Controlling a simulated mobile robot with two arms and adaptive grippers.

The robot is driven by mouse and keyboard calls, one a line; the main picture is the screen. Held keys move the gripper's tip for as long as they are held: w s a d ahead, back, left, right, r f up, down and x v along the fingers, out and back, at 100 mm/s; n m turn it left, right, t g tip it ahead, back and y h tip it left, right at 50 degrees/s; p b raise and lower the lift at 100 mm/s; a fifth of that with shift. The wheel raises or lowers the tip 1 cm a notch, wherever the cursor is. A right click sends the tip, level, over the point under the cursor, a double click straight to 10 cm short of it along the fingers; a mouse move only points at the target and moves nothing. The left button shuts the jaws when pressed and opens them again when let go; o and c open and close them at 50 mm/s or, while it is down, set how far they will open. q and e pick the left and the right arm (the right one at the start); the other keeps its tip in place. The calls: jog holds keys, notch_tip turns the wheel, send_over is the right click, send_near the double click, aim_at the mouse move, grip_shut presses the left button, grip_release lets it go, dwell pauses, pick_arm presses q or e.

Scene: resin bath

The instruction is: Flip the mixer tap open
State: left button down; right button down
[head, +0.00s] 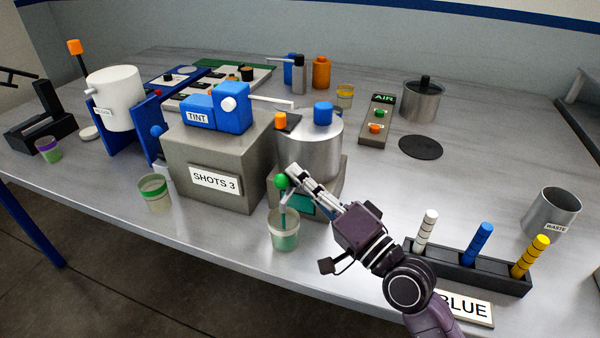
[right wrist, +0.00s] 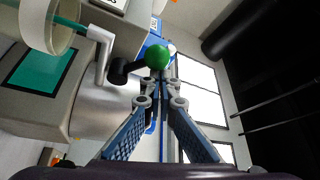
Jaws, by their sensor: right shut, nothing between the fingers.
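The mixer is a silver pot (head: 312,150) with a blue knob on top, on a grey base. Its tap has a green ball-tipped lever (head: 281,181) above a grey spout at the front. In the right wrist view the green ball (right wrist: 158,57) sits on a dark stem beside the pale spout (right wrist: 103,55). A teal strip runs from the spout's end into a clear cup (head: 284,241) holding green liquid. My right gripper (head: 292,169) is shut and empty, its fingertips beside the ball; whether they touch it I cannot tell. My left gripper is not in view.
The SHOTS 3 block (head: 214,180) with the blue TINT unit (head: 217,110) stands left of the mixer. A rack (head: 470,270) with white, blue and yellow sticks lies right of my right arm. A green-banded cup (head: 154,194) stands near the front edge. The table's right middle is mostly free.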

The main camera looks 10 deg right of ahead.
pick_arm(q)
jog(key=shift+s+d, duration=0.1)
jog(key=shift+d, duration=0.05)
pick_arm(e)
jog(key=shift+f, duration=0.1)
jog(key=v, duration=1.2)
dwell(0.4)
dwell(0.5)
